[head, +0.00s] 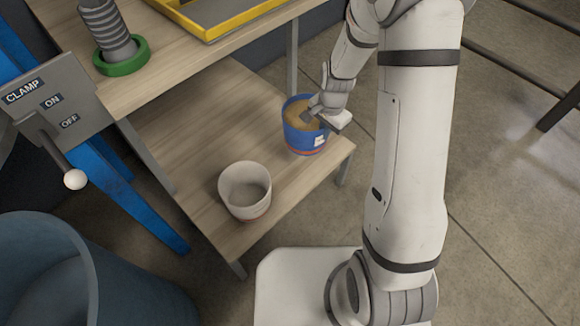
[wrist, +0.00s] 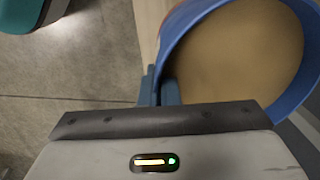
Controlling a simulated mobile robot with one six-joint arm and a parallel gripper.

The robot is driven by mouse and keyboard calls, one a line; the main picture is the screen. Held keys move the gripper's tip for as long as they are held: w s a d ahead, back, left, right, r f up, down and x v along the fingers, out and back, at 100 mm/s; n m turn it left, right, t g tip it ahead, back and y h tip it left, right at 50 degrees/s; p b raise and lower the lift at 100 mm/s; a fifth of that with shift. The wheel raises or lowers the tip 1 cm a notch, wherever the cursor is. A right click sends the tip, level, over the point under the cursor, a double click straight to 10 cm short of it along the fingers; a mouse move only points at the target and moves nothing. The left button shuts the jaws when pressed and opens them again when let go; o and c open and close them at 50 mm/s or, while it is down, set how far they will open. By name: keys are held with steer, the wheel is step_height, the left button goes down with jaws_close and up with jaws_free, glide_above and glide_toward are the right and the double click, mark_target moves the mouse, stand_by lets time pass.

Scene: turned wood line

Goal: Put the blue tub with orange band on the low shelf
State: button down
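The blue tub (head: 304,139) stands upright at the right end of the low shelf (head: 205,125), or only just above it; I cannot tell if it bears fully on the boards. It has a white label and a tan inside, and an orange-red band shows faintly. My gripper (head: 316,110) is at the tub's near right rim. In the wrist view the tub (wrist: 235,50) fills the upper right, and my gripper's fingers (wrist: 160,88) sit close together with the tub wall between them, one inside and one outside.
A white tub (head: 245,190) with a reddish band stands on the same shelf, left and nearer. The upper table holds a yellow tray (head: 215,25) and a grey threaded part on a green ring (head: 121,57). A lever panel (head: 55,100) and a blue bin (head: 45,260) are left.

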step_height(320, 180, down, 9)
steer(key=b, duration=0.3)
steer(key=shift+b, duration=0.35)
steer(key=shift+f, duration=0.1)
steer(key=shift+f, duration=0.15)
steer(key=c, duration=1.7)
jaws_free()
steer(key=s+d+r+n+p, duration=0.2)
steer(key=s+r+p, duration=0.15)
steer(key=r, duration=0.85)
steer(key=s+d+r+n+p, duration=0.15)
steer(key=s+r, duration=0.25)
steer(key=r, duration=0.8)
steer(key=s+r+n, duration=0.1)
steer(key=s+r, duration=0.1)
steer(key=s, duration=0.2)
steer(key=s+d+r+n, duration=0.1)
steer(key=s+r+n, duration=0.1)
steer(key=s, duration=0.2)
steer(key=s+r+n, duration=0.2)
steer(key=s, duration=0.2)
steer(key=shift+d+r+n+t, duration=0.25)
steer(key=shift+d+r+t, duration=0.05)
steer(key=shift+r+t, duration=0.1)
